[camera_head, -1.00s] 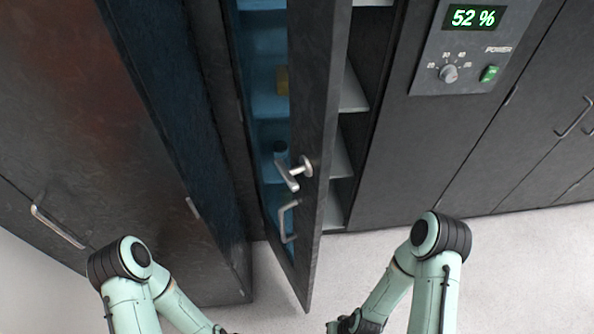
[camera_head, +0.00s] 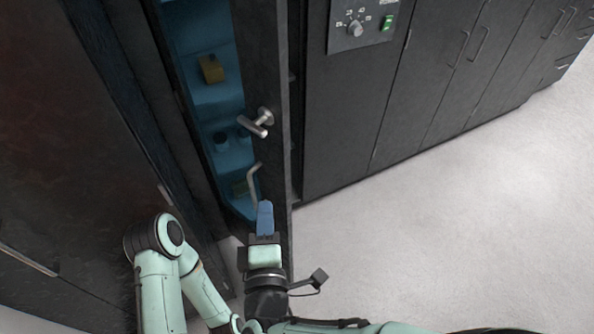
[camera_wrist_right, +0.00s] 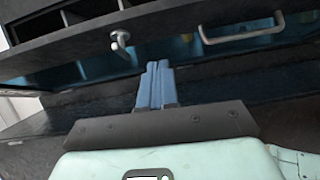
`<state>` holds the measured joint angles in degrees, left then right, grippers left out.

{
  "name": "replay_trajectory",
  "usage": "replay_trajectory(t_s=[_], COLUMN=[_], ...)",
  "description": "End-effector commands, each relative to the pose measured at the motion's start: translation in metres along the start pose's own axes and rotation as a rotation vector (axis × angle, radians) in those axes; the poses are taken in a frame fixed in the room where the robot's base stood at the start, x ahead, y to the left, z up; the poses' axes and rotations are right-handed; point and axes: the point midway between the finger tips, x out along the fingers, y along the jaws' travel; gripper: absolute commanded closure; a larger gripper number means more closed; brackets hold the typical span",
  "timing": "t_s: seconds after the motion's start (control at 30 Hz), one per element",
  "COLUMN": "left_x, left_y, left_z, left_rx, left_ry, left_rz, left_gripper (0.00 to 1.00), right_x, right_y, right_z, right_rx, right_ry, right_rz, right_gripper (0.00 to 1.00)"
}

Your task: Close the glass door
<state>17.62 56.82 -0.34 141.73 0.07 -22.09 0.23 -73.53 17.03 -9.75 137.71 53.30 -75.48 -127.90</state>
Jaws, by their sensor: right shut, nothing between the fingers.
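The glass door (camera_head: 262,75) is a tall dark frame with blue-tinted glass (camera_head: 195,40), standing ajar on the dark cabinet. A metal lever handle (camera_head: 258,122) and a bar handle (camera_head: 254,182) sit on its frame. The wrist view also shows the lever (camera_wrist_right: 120,42) and the bar (camera_wrist_right: 242,38). My right gripper (camera_head: 265,205) has blue fingers, shut and empty, in front of the door's lower part just below the bar handle. In the wrist view its fingertips (camera_wrist_right: 158,65) point at the door between the two handles; contact cannot be told. My left gripper is out of view.
A control panel (camera_head: 360,22) with a knob and green switch is right of the door. More dark cabinets (camera_head: 440,75) run to the right. A large dark panel (camera_head: 60,150) stands at left. The pale floor (camera_head: 450,220) is clear at right.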

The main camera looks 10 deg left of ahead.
Motion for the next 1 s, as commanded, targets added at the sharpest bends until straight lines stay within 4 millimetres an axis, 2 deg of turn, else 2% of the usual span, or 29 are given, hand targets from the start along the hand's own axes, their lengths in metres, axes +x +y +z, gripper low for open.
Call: replay_trajectory(t_s=[0.1,0.23,0.7,0.8,1.0], left_x=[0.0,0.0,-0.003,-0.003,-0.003], left_y=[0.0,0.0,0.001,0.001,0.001], left_z=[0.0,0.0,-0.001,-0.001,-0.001], left_rx=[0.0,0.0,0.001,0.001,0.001], left_ry=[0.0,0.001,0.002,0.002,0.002], left_rz=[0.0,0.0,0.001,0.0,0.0], left_gripper=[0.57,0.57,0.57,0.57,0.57], right_x=[-0.005,0.006,0.099,0.109,0.12], right_y=[0.011,0.012,0.014,0.015,0.015], right_z=[-0.003,-0.002,0.002,0.014,0.024], right_rx=[-0.031,-0.036,-0.035,-0.036,-0.035], right_ry=[-0.005,-0.008,-0.008,-0.006,-0.004], right_rz=[0.023,0.024,0.024,0.023,0.023], right_gripper=[1.0,1.0,1.0,1.0,1.0])
